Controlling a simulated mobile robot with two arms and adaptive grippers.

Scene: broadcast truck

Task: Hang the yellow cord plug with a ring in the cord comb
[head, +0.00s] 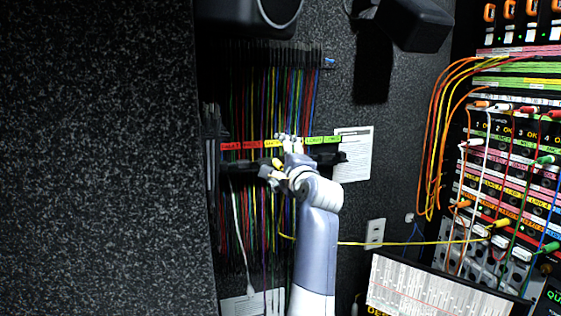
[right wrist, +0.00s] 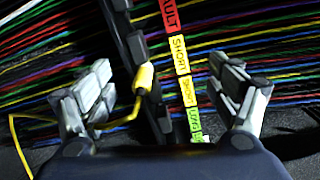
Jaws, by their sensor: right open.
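The yellow plug (right wrist: 145,77) sits against the black cord comb (right wrist: 132,42) in the right wrist view, between my open fingers and nearer the left one. Its thin yellow cord (right wrist: 118,121) runs off past the left finger. My right gripper (right wrist: 165,98) is open around the plug, and the fingers appear apart from it. In the head view the right gripper (head: 281,160) is at the comb (head: 330,158), with the plug (head: 277,163) small and partly covered. Whether its ring is caught in a comb slot cannot be told. My left gripper is not in view.
A coloured label strip (head: 255,144) runs along the comb, with many coloured cords hanging behind. A patch panel (head: 510,160) with plugged cords stands at the right. The yellow cord (head: 400,243) stretches across to it. A paper sheet (head: 357,155) is on the wall.

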